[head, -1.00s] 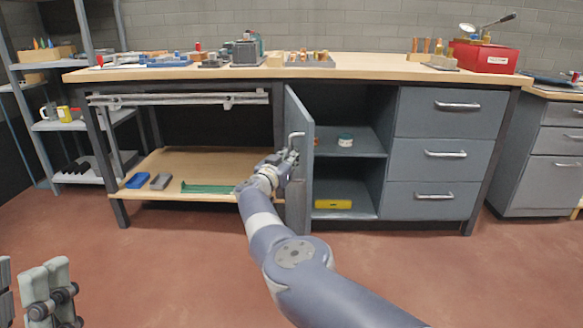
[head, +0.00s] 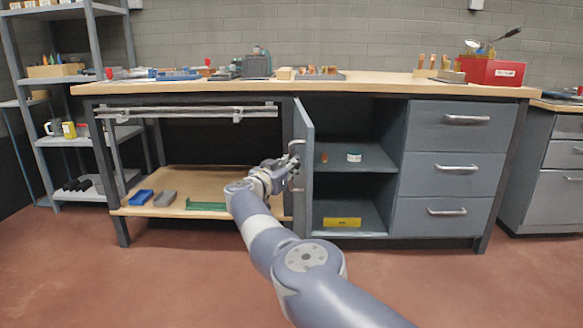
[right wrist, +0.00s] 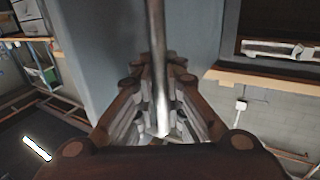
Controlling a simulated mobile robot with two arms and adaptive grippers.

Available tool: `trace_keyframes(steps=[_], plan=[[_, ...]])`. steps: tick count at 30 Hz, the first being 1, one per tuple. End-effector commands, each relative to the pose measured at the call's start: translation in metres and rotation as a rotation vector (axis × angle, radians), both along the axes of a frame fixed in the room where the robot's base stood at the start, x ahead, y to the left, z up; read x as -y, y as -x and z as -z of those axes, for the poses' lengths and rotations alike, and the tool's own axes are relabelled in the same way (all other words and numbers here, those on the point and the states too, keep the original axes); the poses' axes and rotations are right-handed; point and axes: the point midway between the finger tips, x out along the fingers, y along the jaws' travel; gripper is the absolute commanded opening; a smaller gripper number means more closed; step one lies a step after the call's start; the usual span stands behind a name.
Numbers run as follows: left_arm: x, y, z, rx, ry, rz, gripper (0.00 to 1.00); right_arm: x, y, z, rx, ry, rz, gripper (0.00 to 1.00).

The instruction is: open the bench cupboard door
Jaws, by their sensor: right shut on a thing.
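The bench cupboard door (head: 303,205) stands swung wide open, seen nearly edge-on at the left side of the cupboard opening. Its metal bar handle (head: 297,150) is on the face toward the left. My right gripper (head: 290,165) is at that handle. In the right wrist view the bar handle (right wrist: 158,60) runs between the fingers of my right gripper (right wrist: 160,125), which are shut on it. The grey door panel (right wrist: 90,45) shows behind it. My left gripper is out of the head view now.
Inside the cupboard are a shelf (head: 375,163) with small jars and a yellow item (head: 342,222) below. Drawers (head: 455,165) stand to the right. A low wooden shelf (head: 150,205) lies to the left. The red floor in front is clear apart from my arm.

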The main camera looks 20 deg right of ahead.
Motion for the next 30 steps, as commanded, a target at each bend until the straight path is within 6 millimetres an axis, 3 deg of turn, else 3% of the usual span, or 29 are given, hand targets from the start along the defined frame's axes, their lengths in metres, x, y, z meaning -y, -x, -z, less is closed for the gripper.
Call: trace_keyframes(steps=[5,6,9,20,26,30], plan=[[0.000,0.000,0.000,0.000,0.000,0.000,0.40,-0.003,0.001,0.006,-0.007,-0.007,0.000,0.00],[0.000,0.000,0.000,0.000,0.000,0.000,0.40,-0.003,0.001,0.006,-0.007,-0.007,0.000,0.12],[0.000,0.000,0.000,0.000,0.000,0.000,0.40,-0.003,0.001,0.006,-0.006,-0.007,0.000,0.31],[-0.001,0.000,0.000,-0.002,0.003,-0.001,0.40,-0.001,0.000,0.000,-0.001,-0.003,0.000,0.31],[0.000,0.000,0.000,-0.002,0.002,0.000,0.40,-0.002,0.001,-0.026,0.003,-0.004,0.001,0.31],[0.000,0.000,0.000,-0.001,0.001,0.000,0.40,-0.001,0.001,-0.056,0.004,-0.003,0.001,0.31]])
